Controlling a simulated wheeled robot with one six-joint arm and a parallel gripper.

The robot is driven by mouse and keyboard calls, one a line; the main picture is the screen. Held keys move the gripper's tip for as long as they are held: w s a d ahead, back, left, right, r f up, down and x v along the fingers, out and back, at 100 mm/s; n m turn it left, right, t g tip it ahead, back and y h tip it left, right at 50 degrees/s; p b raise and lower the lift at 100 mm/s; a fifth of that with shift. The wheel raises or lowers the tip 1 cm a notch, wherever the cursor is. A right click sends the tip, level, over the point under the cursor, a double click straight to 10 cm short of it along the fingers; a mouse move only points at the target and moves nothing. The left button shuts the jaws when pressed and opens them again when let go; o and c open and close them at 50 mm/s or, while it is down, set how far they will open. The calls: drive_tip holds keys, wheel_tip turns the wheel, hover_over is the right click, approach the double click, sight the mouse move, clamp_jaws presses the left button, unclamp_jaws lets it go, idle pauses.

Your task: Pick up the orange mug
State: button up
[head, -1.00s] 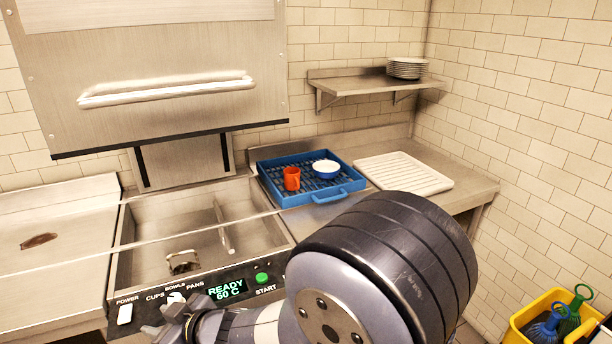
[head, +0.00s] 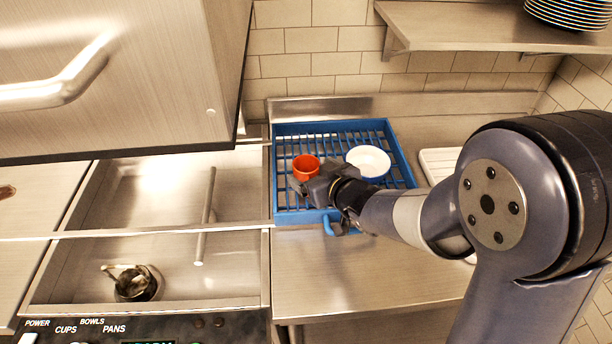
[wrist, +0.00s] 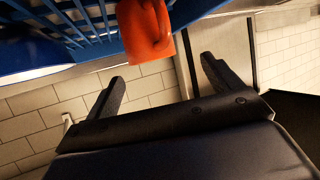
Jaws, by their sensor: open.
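The orange mug (head: 305,166) stands in the blue rack (head: 300,218), near its left front side. In the wrist view the mug (wrist: 143,32) appears at the top, just beyond the fingertips and tilted by the camera's angle. My gripper (head: 302,186) is at the front of the mug in the head view, and part of the mug is hidden behind it. In the wrist view my gripper (wrist: 165,72) has its two fingers spread wide with nothing between them. I cannot tell whether a finger touches the mug.
A white and blue bowl (head: 368,161) sits right of the mug in the rack. A white drainer (head: 436,160) lies further right. The sink basin (head: 120,200) and raised steel hood (head: 130,70) are at left. A shelf (head: 470,28) with plates hangs above. The front counter is clear.

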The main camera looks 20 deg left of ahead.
sight(301, 160)
drive_tip(key=shift+w+f, duration=0.15)
drive_tip(key=shift+w, duration=0.8)
drive_tip(key=shift+s+f+p+x, duration=0.15)
drive_tip(key=shift+p+x, duration=0.2)
drive_tip(key=shift+x, duration=0.9)
drive_tip(key=shift+s+f+p+x, duration=0.15)
drive_tip(key=shift+p+x, duration=0.15)
drive_tip(key=shift+x, duration=0.95)
drive_tip(key=shift+c, duration=0.5)
drive_tip(key=c, duration=1.1)
drive_tip(key=shift+r, duration=0.1)
